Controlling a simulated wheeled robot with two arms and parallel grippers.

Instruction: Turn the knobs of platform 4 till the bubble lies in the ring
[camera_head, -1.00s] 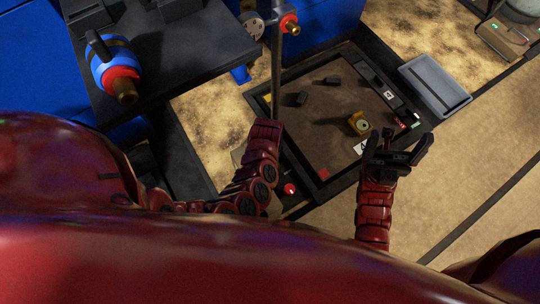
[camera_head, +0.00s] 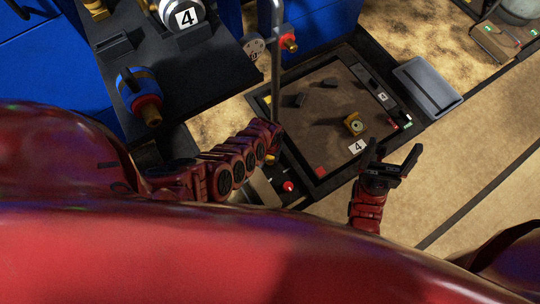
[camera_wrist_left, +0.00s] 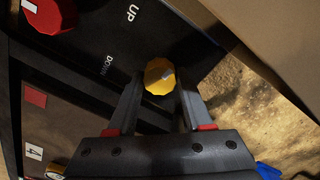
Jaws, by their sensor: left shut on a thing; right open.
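Platform 4 (camera_head: 325,120) is a dark tray-like plate in a black frame, with a white "4" card (camera_head: 357,146). A small round yellow bubble level (camera_head: 354,126) sits on it; its bubble and ring are too small to make out. In the left wrist view a yellow knob (camera_wrist_left: 159,74) with a pale mark stands between the fingers of my left gripper (camera_wrist_left: 161,95), which is shut on it. A red knob (camera_wrist_left: 48,12) is beside the "UP" and "DOWN" lettering; it also shows in the head view (camera_head: 288,187). My right gripper (camera_head: 396,150) is open and empty, right of the platform.
A metal post (camera_head: 276,65) rises at the platform's back left. A dark bench (camera_head: 185,80) with a blue and red device (camera_head: 138,92) stands left. A grey box (camera_head: 427,86) lies right of the platform.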

